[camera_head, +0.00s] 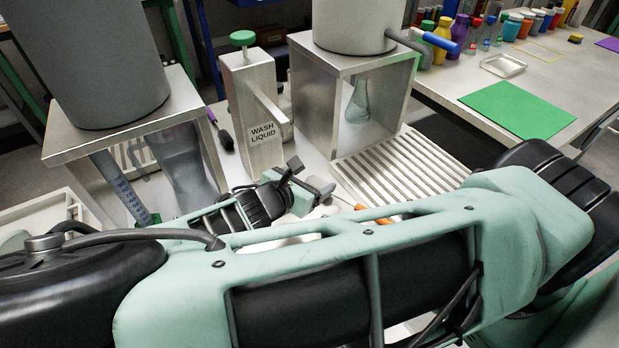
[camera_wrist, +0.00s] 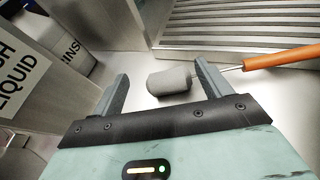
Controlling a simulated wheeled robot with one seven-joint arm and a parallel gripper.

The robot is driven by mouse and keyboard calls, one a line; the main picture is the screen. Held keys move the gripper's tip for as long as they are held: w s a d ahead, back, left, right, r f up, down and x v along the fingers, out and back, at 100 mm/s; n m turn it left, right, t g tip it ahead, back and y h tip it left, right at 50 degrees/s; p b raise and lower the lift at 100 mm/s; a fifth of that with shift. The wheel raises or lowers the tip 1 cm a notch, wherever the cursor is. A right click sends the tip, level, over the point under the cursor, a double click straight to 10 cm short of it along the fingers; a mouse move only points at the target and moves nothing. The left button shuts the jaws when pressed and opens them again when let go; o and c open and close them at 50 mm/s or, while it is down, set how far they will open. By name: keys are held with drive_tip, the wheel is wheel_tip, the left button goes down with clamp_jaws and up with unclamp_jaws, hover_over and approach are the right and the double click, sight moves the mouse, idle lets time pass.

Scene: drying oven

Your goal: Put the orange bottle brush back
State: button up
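The orange bottle brush lies on the white counter. In the wrist view its orange handle (camera_wrist: 283,58) points right and its grey head (camera_wrist: 170,80) shows between my fingers. In the head view only part of the orange handle (camera_head: 372,211) shows, the rest hidden behind my arm. My gripper (camera_wrist: 160,68) is open and empty, with one finger on each side of the brush head in the picture. How far above the brush it is, I cannot tell. In the head view my gripper (camera_head: 312,178) is over the counter in front of the wash liquid dispenser (camera_head: 252,110).
A slatted metal rack (camera_head: 400,163) lies right of my gripper. A metal stand (camera_head: 345,85) with a flask (camera_head: 358,102) is behind. A purple-handled brush (camera_head: 224,135) is left of the dispenser. A measuring cylinder (camera_head: 122,187) stands at left. A green mat (camera_head: 518,108) lies right.

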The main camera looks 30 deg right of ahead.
drive_tip(key=shift+r, duration=0.1)
drive_tip(key=v, duration=1.2)
drive_tip(key=shift+r, duration=0.4)
drive_tip(key=s+r+m+g+y+p, duration=0.2)
drive_tip(key=s+m+g+y+p, duration=0.1)
drive_tip(key=s+m+g+y, duration=0.3)
drive_tip(key=s+a+r+m+y+p, duration=0.1)
drive_tip(key=s+r+m+y+p, duration=0.1)
drive_tip(key=r, duration=0.6)
drive_tip(key=s+a+r+m+y+p, duration=0.1)
drive_tip(key=s+r+m+y+p, duration=0.1)
drive_tip(key=s+r+m+y, duration=0.3)
wheel_tip(320, 180, up, 4)
drive_tip(key=shift+s+r+m, duration=0.15)
drive_tip(key=shift+s+m, duration=0.15)
drive_tip(key=shift+m, duration=0.4)
